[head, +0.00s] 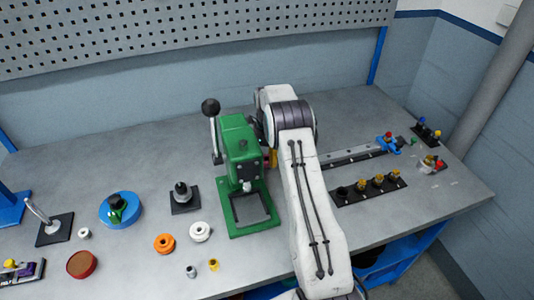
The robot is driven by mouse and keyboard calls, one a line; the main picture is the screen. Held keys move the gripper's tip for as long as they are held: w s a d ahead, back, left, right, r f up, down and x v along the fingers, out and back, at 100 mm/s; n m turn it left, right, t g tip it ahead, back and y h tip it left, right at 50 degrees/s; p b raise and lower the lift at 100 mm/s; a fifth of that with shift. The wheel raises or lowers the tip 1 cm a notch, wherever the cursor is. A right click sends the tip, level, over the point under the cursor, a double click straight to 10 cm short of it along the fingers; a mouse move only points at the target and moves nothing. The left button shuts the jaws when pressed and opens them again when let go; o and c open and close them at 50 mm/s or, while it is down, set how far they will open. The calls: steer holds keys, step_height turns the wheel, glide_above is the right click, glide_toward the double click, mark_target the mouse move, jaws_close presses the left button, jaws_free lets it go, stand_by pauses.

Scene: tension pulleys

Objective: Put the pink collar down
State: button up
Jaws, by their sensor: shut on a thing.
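I see no pink collar in the head view. My white arm reaches up the middle of the picture and bends at a dark-banded joint, beside the green press (243,165). My gripper does not show; it is hidden behind the arm, along with whatever lies there. A flanged orange ring (164,243) and a flanged white ring (200,232) lie on the grey table (130,171) to the left of the press.
A blue round base (120,210), a black block with a grey post (183,197) and a red round dish (81,264) stand left. A black strip with several yellow-topped pegs (368,190) and a grey rail (350,157) lie right. The table's back left is clear.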

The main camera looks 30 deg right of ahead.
steer(key=shift+f, duration=0.2)
steer(key=shift+f, duration=0.1)
steer(key=o, duration=1.1)
steer(key=shift+o, duration=0.2)
step_height(320, 180, up, 12)
steer(key=b, duration=0.4)
stand_by(0.4)
